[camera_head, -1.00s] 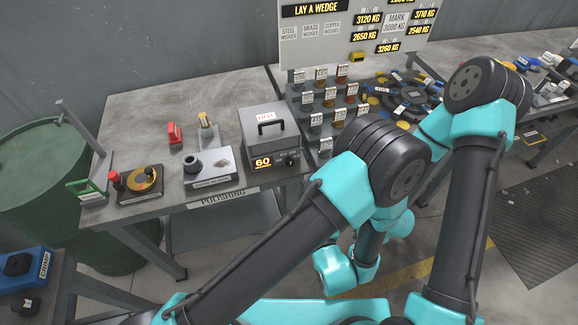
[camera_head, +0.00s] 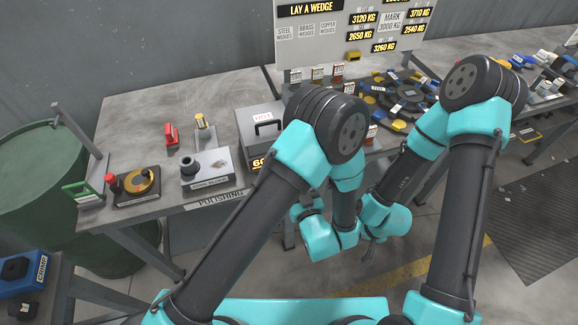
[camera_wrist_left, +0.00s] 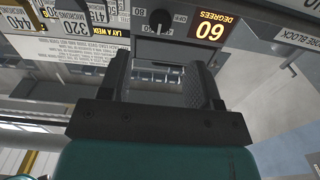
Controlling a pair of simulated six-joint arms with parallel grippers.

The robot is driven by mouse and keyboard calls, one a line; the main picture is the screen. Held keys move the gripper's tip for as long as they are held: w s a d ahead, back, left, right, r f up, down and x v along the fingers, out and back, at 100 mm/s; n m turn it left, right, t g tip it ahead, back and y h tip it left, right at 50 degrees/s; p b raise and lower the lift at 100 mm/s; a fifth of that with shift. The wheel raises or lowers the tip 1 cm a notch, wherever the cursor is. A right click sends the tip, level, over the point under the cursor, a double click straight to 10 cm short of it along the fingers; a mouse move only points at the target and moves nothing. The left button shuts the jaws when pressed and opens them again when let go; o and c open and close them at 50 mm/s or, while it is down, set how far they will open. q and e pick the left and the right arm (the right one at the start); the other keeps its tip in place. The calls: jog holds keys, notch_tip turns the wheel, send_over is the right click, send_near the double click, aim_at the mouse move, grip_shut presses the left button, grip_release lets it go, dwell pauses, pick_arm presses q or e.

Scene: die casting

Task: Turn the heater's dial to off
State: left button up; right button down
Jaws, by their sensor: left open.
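The heater (camera_head: 262,117) is a grey box with a black handle on the polishing bench. My left arm hides its right side and dial in the head view. In the left wrist view, upside down, the heater's front shows the black dial (camera_wrist_left: 160,18) between the marks OFF and 80. Its lit display (camera_wrist_left: 210,30) reads 60 degrees. My left gripper (camera_wrist_left: 163,62) is open and empty; the dial appears just beyond its fingertips, roughly centred between them, apart from them. My right gripper (camera_head: 370,252) hangs low in front of the bench, small and partly hidden.
A grey core block (camera_head: 208,168) stands left of the heater. A round yellow-and-black dial unit with a red knob (camera_head: 137,184) is further left. Labelled wedges (camera_head: 318,75) and a dark round rack (camera_head: 405,98) are to the right. A green drum (camera_head: 35,165) stands at left.

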pick_arm(q)
jog(key=x, duration=0.8)
jog(key=shift+w+a, duration=0.1)
jog(key=shift+w, duration=0.3)
jog(key=c, duration=0.9)
